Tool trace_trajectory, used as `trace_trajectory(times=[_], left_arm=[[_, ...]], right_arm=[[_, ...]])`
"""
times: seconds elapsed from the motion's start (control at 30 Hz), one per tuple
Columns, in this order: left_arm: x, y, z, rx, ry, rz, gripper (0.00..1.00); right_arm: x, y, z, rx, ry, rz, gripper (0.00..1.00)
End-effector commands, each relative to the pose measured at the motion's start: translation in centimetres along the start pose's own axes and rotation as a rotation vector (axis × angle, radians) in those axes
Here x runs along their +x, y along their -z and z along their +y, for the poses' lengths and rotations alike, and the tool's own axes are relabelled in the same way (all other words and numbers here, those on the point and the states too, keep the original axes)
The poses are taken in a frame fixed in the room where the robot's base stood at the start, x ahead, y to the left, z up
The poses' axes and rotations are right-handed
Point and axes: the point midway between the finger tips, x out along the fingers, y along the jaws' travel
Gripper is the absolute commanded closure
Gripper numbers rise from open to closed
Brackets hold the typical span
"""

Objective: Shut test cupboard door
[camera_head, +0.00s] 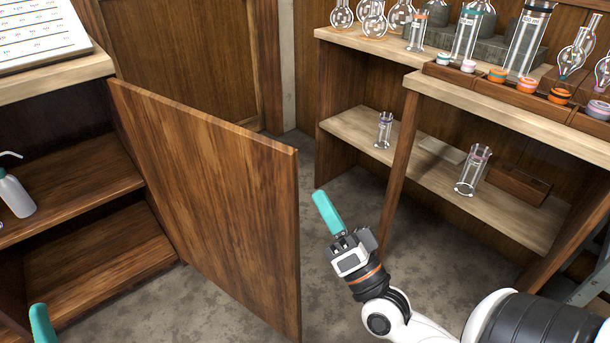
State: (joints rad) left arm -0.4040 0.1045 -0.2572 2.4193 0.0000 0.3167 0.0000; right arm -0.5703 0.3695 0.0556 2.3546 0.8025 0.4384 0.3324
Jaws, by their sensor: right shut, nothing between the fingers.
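The test cupboard door (215,190) is a brown wooden panel standing wide open. It swings out from the cupboard (85,180) on the left, and its free edge points toward the middle of the view. My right gripper (321,198) is just right of that free edge, apart from it in the picture, with its teal fingers shut and nothing held. My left gripper (41,322) shows only as a teal finger piece at the bottom left, in front of the cupboard. The rest of it is out of frame.
A white wash bottle (15,194) stands on the cupboard shelf. A printed sheet (40,32) lies on top. At right, a shelf unit (395,180) holds cylinders and flasks, with a rack of coloured caps (490,87). Bare floor (345,185) lies between.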

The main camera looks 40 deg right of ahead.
Motion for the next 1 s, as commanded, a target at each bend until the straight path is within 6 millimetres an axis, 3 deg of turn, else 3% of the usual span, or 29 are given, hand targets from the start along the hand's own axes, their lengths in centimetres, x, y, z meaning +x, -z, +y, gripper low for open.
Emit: trace_trajectory(times=[0.1,0.23,0.4,0.67,1.0], left_arm=[[0.5,2.5,0.5,0.011,-0.01,0.236,0.33],[-0.4,5.2,1.0,0.019,-0.021,0.445,0.33],[-1.7,7.1,1.4,0.023,-0.029,0.601,0.33],[-3.4,8.7,1.7,0.027,-0.038,0.757,0.33],[-9.2,11.3,2.6,0.032,-0.066,1.16,0.33]], right_arm=[[0.0,-1.6,-3.9,0.24,0.19,0.172,1.0],[-0.5,-2.6,-6.3,0.483,0.351,0.291,1.0],[-0.8,-3.3,-7.0,0.676,0.458,0.367,1.0],[-0.3,-3.2,-7.2,0.727,0.48,0.379,1.0],[1.3,-2.3,-7.7,0.724,0.479,0.38,1.0]])
